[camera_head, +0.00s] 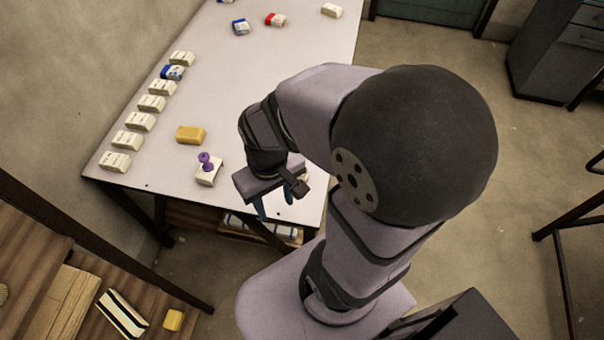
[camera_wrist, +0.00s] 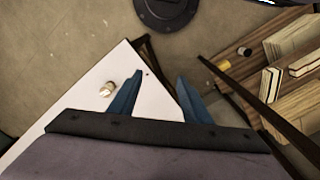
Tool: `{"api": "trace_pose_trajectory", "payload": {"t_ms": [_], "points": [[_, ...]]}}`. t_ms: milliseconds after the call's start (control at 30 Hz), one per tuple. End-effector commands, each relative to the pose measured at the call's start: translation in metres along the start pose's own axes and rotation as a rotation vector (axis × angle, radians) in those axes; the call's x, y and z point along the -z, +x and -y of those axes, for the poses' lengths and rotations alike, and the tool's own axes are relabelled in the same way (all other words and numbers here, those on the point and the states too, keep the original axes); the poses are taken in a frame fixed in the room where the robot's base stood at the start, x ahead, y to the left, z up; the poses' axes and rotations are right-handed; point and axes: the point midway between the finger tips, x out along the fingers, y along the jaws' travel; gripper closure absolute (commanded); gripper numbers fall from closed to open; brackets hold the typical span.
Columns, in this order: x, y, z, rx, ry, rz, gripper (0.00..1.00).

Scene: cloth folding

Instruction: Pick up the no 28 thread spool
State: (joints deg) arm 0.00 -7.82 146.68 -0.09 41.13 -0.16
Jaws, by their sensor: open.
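My gripper (camera_head: 275,206) is open and empty, with its two blue fingers pointing down near the right front corner of the white table (camera_head: 225,75). In the wrist view the gripper (camera_wrist: 159,76) shows the fingers spread apart, with nothing between them. A small cream, spool-like object (camera_wrist: 107,89) lies on the table just left of the fingers in the wrist view, apart from them. I cannot read a number on it, so I cannot tell whether it is the no 28 thread spool. My arm hides part of the table in the head view.
Several pale labelled blocks (camera_head: 140,121) line the table's left side. A yellow block (camera_head: 190,134) and a pale block with a purple piece on top (camera_head: 208,175) stand nearer the gripper. A wooden shelf (camera_head: 65,305) is at lower left. The table's centre is mostly clear.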

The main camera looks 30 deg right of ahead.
Motion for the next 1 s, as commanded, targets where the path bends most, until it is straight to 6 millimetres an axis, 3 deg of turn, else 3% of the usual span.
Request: {"api": "trace_pose_trajectory", "payload": {"t_ms": [267, 300, 667, 867, 1000], "points": [[0.0, 0.0, 0.0, 0.0, 0.0, 0.0, 0.56], [0.0, 0.0, 0.0, 0.0, 0.0, 0.0, 0.5], [-0.003, 0.005, 0.0, -0.007, -0.014, 0.016, 0.5], [-0.027, 0.04, -0.011, -0.095, -0.156, 0.17, 0.5], [-0.053, 0.077, -0.035, -0.245, -0.366, 0.381, 0.5]]}}
